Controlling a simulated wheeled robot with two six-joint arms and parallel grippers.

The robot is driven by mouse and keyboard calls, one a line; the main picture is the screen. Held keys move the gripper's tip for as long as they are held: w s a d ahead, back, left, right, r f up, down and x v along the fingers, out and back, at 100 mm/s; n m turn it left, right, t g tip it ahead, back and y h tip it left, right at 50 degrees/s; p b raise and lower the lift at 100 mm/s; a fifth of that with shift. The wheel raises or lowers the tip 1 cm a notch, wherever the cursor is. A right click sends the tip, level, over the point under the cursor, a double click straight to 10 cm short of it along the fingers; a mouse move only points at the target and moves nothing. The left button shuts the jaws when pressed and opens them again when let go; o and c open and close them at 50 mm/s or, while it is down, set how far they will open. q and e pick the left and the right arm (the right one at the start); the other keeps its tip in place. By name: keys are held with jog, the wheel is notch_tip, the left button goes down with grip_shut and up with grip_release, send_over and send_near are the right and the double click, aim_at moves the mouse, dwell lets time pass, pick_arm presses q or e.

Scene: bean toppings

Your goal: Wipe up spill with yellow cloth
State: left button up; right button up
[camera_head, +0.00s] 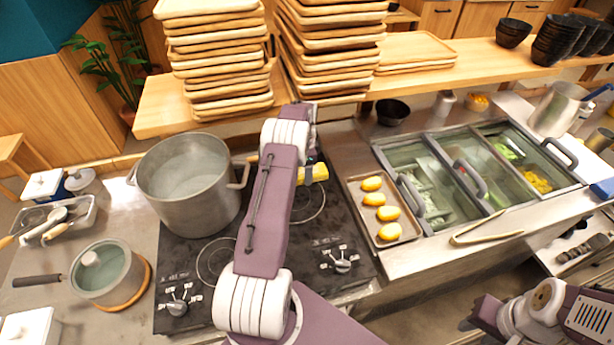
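A yellow piece (318,172), likely the yellow cloth, shows on the black stove (325,232) just right of my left arm; the arm hides part of it. My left arm rises from the bottom middle and reaches across the stove. Its gripper fingers cannot be made out behind the arm, so I cannot tell whether they touch the cloth. My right gripper (474,312) is low at the bottom right, in front of the counter and away from the cloth; its finger opening is unclear. I cannot make out a spill.
A large steel pot (190,210) stands on the stove close left of my arm. A lidded pot (105,275) is at left. A tray of yellow food (408,233), topping bins (450,208) and tongs (487,238) are at right. Stacked wooden trays (222,65) stand behind.

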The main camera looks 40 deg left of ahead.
pick_arm(q)
jog(key=shift+w+a, duration=0.3)
jog(key=shift+a, duration=0.1)
notch_tip(320, 180, up, 8)
jog(key=p, duration=0.6)
jog(key=shift+s, duration=0.1)
